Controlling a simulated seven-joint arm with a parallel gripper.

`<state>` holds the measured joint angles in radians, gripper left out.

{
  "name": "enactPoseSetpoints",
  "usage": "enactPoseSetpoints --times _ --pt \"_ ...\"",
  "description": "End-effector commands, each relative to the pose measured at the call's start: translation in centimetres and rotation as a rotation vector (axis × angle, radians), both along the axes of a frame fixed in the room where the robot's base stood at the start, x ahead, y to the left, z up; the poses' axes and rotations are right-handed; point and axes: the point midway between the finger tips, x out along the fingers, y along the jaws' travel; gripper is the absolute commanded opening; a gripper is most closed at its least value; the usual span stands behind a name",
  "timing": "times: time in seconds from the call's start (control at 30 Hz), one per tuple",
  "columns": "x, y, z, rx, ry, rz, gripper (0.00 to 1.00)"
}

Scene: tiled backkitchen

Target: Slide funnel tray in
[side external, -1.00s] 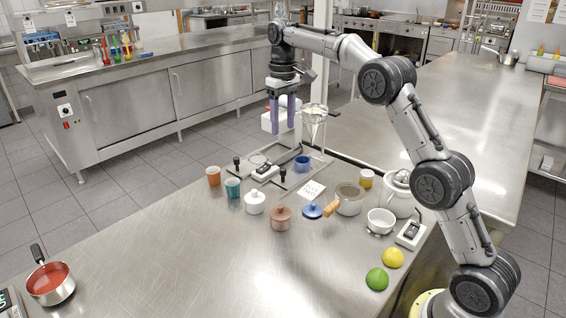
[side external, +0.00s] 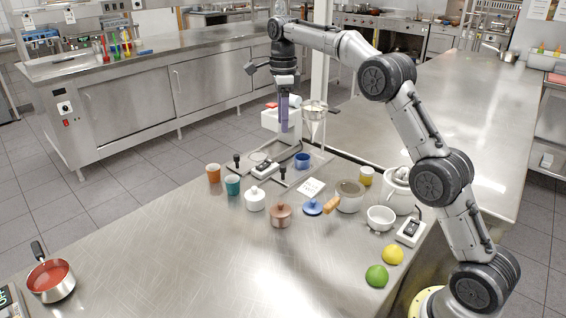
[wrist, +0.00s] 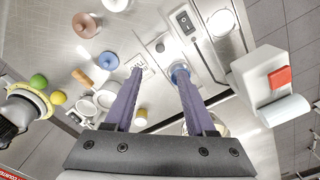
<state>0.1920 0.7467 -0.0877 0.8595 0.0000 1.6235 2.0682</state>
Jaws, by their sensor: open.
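The funnel tray (side external: 314,110) is a metal cone with a flat rim. It sits beside the white head (side external: 277,120) of a dispenser stand, above the table, in the side view. My gripper (side external: 284,128) points down just left of the funnel and in line with the white head; its purple fingers overlap edge-on there. In the wrist view my gripper (wrist: 155,75) is open, with nothing seen between the fingers. The white head with its red block (wrist: 280,77) is to the right of the fingers. The funnel is mostly hidden behind the right finger in that view.
The stand's base plate (side external: 315,165) carries a blue cup (side external: 302,161) and a switch box (side external: 265,168). Cups, lidded pots and a sieve crowd the table in front.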

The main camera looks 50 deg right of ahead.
Motion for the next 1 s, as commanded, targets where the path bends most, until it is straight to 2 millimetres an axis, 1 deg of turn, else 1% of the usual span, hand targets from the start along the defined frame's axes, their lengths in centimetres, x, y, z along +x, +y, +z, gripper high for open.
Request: enactPoseSetpoints --times 0.1,0.27,0.37,0.8,1.0 --pt "0.0 0.0 0.0 0.0 0.0 -0.081 0.56" --pt "0.0 0.0 -0.9 0.0 0.001 -0.101 0.56" --pt "-0.1 0.0 -2.3 0.001 0.004 -0.099 0.56" --pt "0.0 0.0 -10.7 0.0 0.004 -0.097 0.56" --pt "0.0 0.0 -13.0 0.0 0.001 -0.096 0.56"
